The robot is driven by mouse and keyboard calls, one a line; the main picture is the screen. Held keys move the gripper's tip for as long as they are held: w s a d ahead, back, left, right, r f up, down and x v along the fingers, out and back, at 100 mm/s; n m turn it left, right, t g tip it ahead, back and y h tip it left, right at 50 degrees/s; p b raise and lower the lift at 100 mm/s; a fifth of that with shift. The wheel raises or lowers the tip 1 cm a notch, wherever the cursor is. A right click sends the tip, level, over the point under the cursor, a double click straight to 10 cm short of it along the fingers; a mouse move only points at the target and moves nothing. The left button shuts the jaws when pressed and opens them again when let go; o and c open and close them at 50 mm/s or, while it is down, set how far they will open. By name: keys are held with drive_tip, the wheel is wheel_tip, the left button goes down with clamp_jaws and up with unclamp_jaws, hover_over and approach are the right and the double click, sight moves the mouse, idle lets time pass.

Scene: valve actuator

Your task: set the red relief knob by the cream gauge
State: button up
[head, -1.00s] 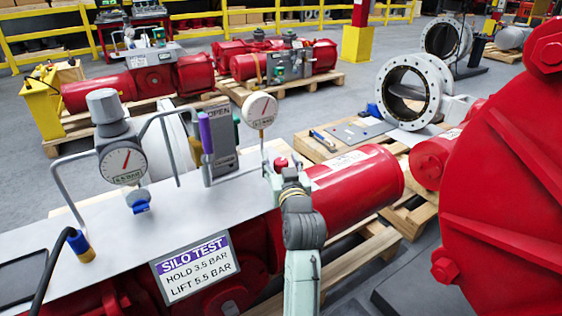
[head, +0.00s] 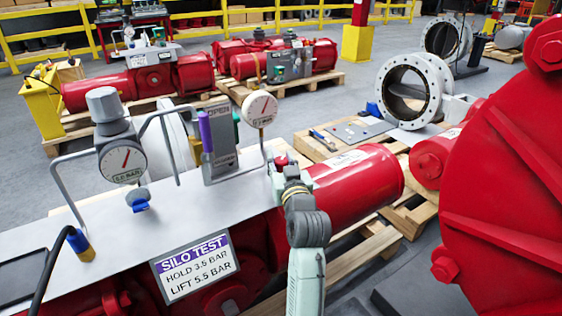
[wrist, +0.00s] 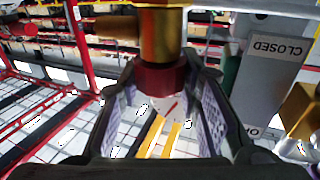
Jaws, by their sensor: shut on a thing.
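The red relief knob (wrist: 160,76) sits on a brass stem (wrist: 161,35) in the wrist view, between the fingers of my gripper (wrist: 161,103). The gripper is shut on the knob. In the head view the gripper (head: 283,170) is at the right end of the grey plate, with a bit of red at its tip; the fingers are too small there to make out. The cream gauge (head: 260,108) stands on a pipe just left of and behind it; its small lettering is not legible. A whiter gauge (head: 123,161) at the left seems to read 5.0 BAR.
A sign (head: 195,267) says SILO TEST, hold 3.5 bar, lift 5.5 bar. Bent pipes and a grey block with a purple-topped lever (head: 205,130) stand left of my gripper. A red cylinder (head: 358,185) lies to its right, and a large red housing (head: 500,200) fills the right side.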

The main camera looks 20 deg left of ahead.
drive_tip(key=shift+w+d+f+n+g+y+b, duration=0.1)
drive_tip(key=shift+n+g+y+b, duration=0.6)
drive_tip(key=shift+n+y, duration=0.25)
drive_tip(key=shift+n+g+y, duration=0.25)
drive_tip(key=shift+g+y, duration=0.05)
drive_tip(key=shift+y, duration=0.15)
drive_tip(key=o, duration=1.2)
drive_tip(key=shift+c, duration=0.2)
drive_tip(key=v, duration=1.2)
drive_tip(key=shift+r, duration=0.2)
